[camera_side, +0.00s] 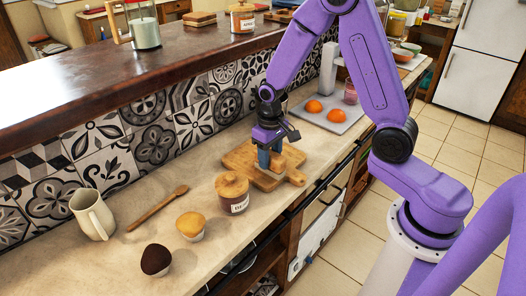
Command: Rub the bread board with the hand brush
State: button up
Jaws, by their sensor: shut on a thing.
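The bread board (240,159) is a light wooden board with a short handle toward the right front, lying flat on the counter. My gripper (269,160) points down over the middle of the board. It is shut on the hand brush (277,166), a small light block mostly hidden by the fingers. The brush is at the board's surface; I cannot tell whether it touches it.
A wooden-lidded jar (233,193) stands close in front of the board. A grey tray (345,119) with orange fruit is behind right. The tiled wall (155,140) bounds the counter's back.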

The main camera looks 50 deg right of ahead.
jog(key=shift+s+r, duration=0.15)
jog(key=shift+s, duration=0.55)
jog(key=shift+w+r, duration=0.1)
jog(key=shift+r, duration=3.85)
